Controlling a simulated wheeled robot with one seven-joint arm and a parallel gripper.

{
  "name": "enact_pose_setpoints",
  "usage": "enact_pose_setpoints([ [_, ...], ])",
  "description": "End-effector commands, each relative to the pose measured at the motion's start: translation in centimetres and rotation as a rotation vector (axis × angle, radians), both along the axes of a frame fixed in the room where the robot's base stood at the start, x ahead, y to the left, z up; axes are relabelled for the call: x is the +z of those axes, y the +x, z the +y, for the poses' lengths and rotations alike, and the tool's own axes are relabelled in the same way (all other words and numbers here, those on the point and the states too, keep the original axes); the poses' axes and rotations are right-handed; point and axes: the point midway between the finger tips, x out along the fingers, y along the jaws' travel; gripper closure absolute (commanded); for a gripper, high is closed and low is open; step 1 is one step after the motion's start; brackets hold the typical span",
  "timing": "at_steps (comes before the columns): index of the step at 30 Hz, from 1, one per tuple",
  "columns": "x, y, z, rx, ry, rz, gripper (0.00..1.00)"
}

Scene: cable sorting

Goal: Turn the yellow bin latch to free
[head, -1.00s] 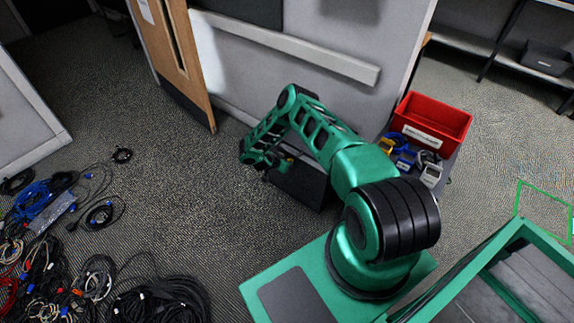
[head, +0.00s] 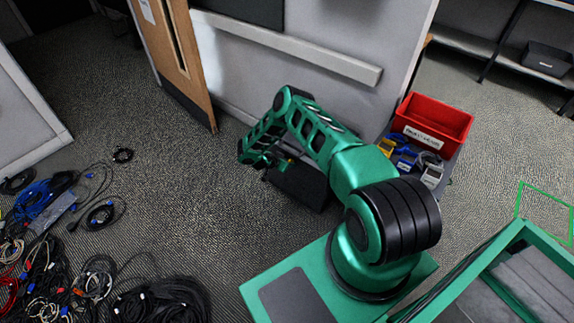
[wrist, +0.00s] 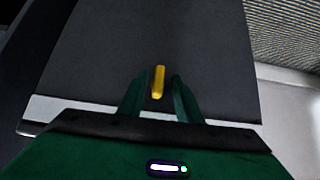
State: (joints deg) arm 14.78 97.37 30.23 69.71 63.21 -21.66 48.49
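The yellow latch (wrist: 158,82) is a short upright bar on a dark grey panel (wrist: 205,50) in the wrist view. It looks nearly lined up with the picture's vertical, tilted very slightly. My gripper (wrist: 159,80) is open, with one green finger on each side of the latch. A gap shows between the latch and both fingers. Whether the fingertips touch the panel cannot be told. In the head view the dark bin (head: 300,190) stands on the floor against the wall, partly hidden by my arm. My gripper (head: 262,160) is at its upper left side there.
Many tangled cables (head: 60,260) lie on the floor at left. A wooden door (head: 172,60) stands behind. Carpet between cables and arm is clear.

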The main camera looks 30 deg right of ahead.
Motion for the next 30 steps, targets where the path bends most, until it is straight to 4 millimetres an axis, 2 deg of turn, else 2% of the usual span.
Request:
enact_pose_setpoints([
  [5,0.7,-0.2,0.7,0.001,0.0,0.001,0.69],
  [15,5.0,-1.4,4.8,0.004,0.0,0.001,0.69],
  [21,6.9,-2.1,6.6,0.003,0.0,0.0,0.69],
  [30,7.6,-2.4,7.3,0.001,0.0,0.001,0.69],
])
